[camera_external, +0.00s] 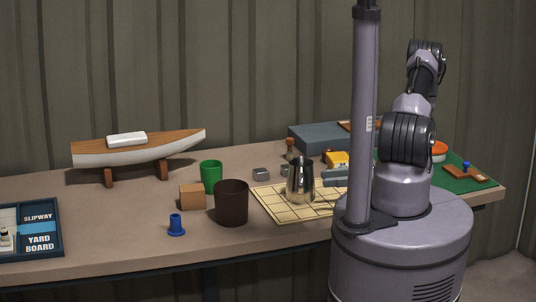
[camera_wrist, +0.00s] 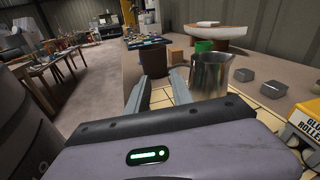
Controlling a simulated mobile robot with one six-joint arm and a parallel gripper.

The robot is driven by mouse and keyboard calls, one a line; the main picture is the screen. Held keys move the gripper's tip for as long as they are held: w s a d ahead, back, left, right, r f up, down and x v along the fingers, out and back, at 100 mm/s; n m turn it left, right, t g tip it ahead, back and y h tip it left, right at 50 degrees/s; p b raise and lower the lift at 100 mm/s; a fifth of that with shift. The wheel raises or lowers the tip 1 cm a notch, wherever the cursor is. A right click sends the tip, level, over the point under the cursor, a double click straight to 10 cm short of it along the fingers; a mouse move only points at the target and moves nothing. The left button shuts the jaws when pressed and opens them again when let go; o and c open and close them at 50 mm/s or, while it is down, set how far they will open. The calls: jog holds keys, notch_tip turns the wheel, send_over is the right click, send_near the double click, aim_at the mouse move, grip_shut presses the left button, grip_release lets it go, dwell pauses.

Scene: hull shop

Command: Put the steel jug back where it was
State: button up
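The steel jug (camera_external: 300,181) stands upright on a cream gridded mat (camera_external: 268,203) on the bench. In the wrist view the jug (camera_wrist: 209,76) is ahead and just right of my gripper (camera_wrist: 163,76). The two grey fingers are apart with nothing visible between them. The right finger looks close to the jug, but I cannot tell whether they touch.
A dark brown cup (camera_external: 231,204) stands left of the jug, near a wooden block (camera_external: 192,197), a green cup (camera_external: 210,176) and a blue peg (camera_external: 177,225). Small grey blocks (camera_wrist: 273,89) and a yellow box (camera_wrist: 307,124) sit right. A model boat (camera_external: 138,152) stands behind.

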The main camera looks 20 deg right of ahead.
jog(key=s+r+n+h, duration=0.4)
jog(key=r+n+h, duration=0.3)
jog(key=r, duration=0.5)
jog(key=s+a+r+n+t+h, duration=0.1)
jog(key=s+r+n+h, duration=0.3)
jog(key=r+n+h, duration=0.3)
notch_tip(320, 180, up, 5)
jog(key=shift+s+r+n+h, duration=0.2)
jog(key=shift+n+h, duration=0.1)
jog(key=shift+n, duration=0.4)
